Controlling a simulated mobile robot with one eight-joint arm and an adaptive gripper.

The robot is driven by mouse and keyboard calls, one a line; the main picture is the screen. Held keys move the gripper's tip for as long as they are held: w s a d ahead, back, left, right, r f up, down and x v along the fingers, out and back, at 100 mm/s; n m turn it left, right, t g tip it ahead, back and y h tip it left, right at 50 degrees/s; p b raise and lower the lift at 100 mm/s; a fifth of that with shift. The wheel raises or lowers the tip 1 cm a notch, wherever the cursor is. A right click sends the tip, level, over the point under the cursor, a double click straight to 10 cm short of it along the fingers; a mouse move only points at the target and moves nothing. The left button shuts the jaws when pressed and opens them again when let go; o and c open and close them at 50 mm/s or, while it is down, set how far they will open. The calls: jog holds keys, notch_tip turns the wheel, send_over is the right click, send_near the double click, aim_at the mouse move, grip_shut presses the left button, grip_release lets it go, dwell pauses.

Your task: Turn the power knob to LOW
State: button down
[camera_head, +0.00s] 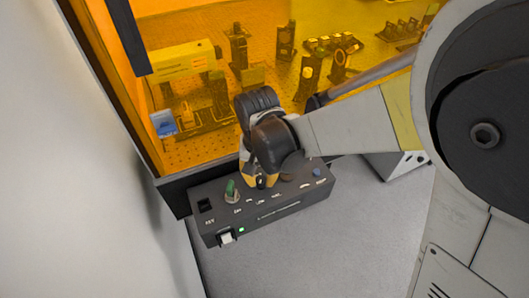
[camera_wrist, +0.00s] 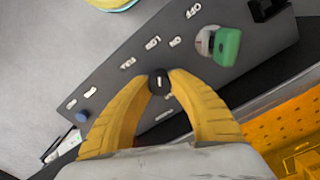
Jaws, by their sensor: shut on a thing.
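The power knob (camera_wrist: 159,82) is a small black round knob with a short white mark, on a dark laser control box (camera_head: 265,214). In the wrist view my gripper (camera_wrist: 160,84) has its two yellow fingertips closed on the knob's sides. The LOW label (camera_wrist: 152,43) and the FULL label (camera_wrist: 128,62) are printed beside the knob. The white mark runs roughly up the picture, toward the LOW side; its exact setting is hard to tell. In the head view my gripper (camera_head: 259,182) reaches down onto the box top and hides most of the knob.
A green key (camera_wrist: 228,47) stands beside the knob, near OFF and ON labels. A blue button (camera_wrist: 82,116) is at the box's other end. A green light (camera_head: 241,229) glows on the box's front. An orange-tinted enclosure (camera_head: 225,130) with optics stands behind.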

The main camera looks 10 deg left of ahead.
aim_at(261, 178)
jog(key=c, duration=1.2)
grip_release()
jog(key=shift+o, duration=0.2)
notch_tip(261, 178, up, 12)
jog(key=s+d+r+t, duration=0.1)
jog(key=s+d+t, duration=0.1)
jog(key=d, duration=1)
jog(key=s+d+r+m+t, duration=0.1)
jog(key=d+t, duration=0.4)
jog(key=d, duration=0.8)
jog(key=s+r, duration=0.1)
jog(key=s, duration=0.1)
jog(key=shift+s+d+r, duration=0.2)
jog(key=shift+s+d, duration=0.1)
